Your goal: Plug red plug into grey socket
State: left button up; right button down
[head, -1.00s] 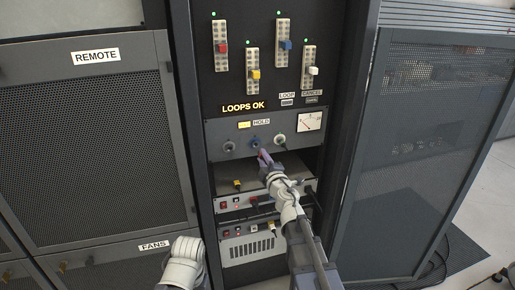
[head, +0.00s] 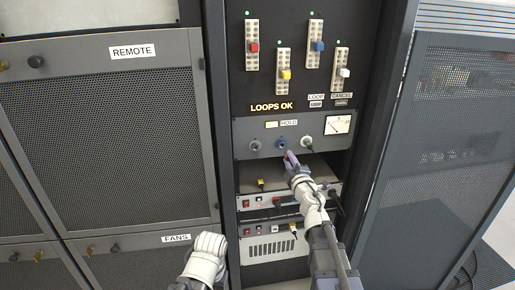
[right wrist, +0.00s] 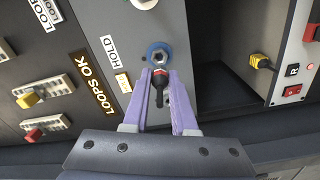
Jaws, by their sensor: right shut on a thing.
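The red plug (right wrist: 156,84), a dark plug with a red band, is held between the pale purple fingers of my right gripper (right wrist: 159,98). My right gripper also shows in the head view (head: 289,158), just below the blue-ringed socket (head: 281,143). In the right wrist view the plug's tip points at this blue socket (right wrist: 158,54); I cannot tell whether they touch. A grey socket (head: 255,145) sits left of the blue one in the head view and is hidden in the wrist view. My left arm's wrist shows at the bottom; its fingers do not.
Coloured sliders, such as the red one (head: 253,47), stand above the panel. A yellow plug (head: 261,184) sits in the unit below. Mesh cabinet doors (head: 120,150) flank the rack.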

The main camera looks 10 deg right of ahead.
jog(key=shift+a, duration=0.1)
dwell(0.3)
jog(key=s+a+n, duration=0.1)
jog(key=a+n, duration=0.2)
jog(key=a, duration=0.6)
jog(key=shift+s+a+r+n+p, duration=0.2)
jog(key=shift+a+n+p, duration=0.1)
jog(key=shift+a+p, duration=0.1)
jog(key=shift+w, duration=0.1)
jog(key=shift+w+a, duration=0.1)
jog(key=shift+w, duration=2.75)
jog(key=shift+w, duration=0.45)
jog(key=c, duration=0.6)
grip_release()
jog(key=shift+c, duration=0.2)
jog(key=shift+s, duration=0.1)
